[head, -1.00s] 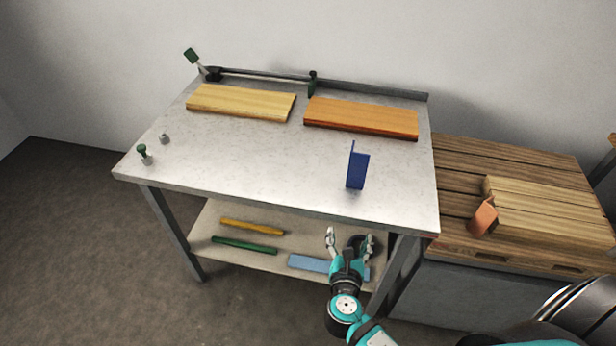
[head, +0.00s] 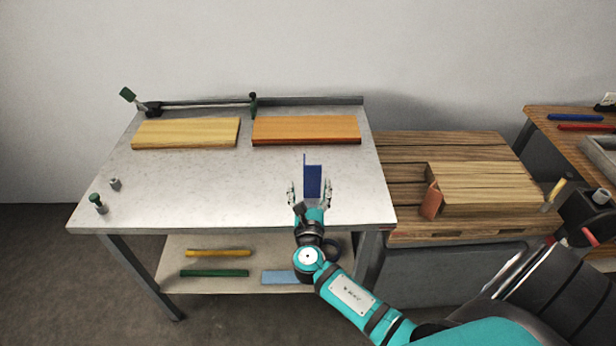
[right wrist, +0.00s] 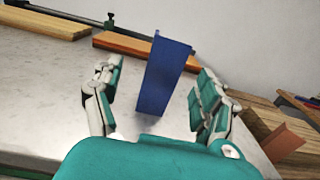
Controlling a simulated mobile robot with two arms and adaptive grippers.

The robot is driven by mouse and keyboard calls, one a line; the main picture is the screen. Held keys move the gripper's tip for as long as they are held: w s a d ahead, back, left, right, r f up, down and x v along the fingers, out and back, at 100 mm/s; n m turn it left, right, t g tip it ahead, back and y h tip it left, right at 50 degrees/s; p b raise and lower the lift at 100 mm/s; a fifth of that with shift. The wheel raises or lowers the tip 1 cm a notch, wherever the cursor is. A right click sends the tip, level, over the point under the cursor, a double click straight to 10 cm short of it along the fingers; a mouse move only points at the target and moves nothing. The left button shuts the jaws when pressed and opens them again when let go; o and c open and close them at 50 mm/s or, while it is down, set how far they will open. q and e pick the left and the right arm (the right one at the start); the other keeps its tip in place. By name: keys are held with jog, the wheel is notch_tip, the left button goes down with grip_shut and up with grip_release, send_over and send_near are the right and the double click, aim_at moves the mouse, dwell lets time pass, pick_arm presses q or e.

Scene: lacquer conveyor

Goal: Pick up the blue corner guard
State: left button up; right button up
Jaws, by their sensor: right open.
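The blue corner guard (head: 313,180) stands upright on the metal table (head: 210,190), near its front right part. My right gripper (head: 310,192) is open at the table's front edge, with one finger to each side of the guard in the head view. In the right wrist view the blue corner guard (right wrist: 163,75) shows between the two open fingers of my right gripper (right wrist: 155,98), apart from both. Its lower end is near the palm in that picture. My left gripper is not in view.
A light board (head: 186,132) and an orange-brown board (head: 306,130) lie at the table's back. Small clamps (head: 97,203) stand at the left. An orange corner guard (head: 431,200) rests against stacked boards (head: 485,185) on the pallet to the right.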

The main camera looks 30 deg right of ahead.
aim_at(312, 174)
jog(key=shift+w+d+r+p, duration=0.1)
jog(key=shift+w+d+p, duration=0.2)
jog(key=shift+w+d, duration=0.2)
jog(key=p+x, duration=0.1)
jog(key=x, duration=0.2)
jog(key=shift+d+r, duration=0.1)
jog(key=shift+d, duration=0.3)
jog(key=shift+w+d, duration=0.2)
jog(key=shift+w, duration=0.2)
jog(key=shift+s, duration=0.1)
jog(key=c, duration=1.3)
jog(key=shift+o, duration=0.2)
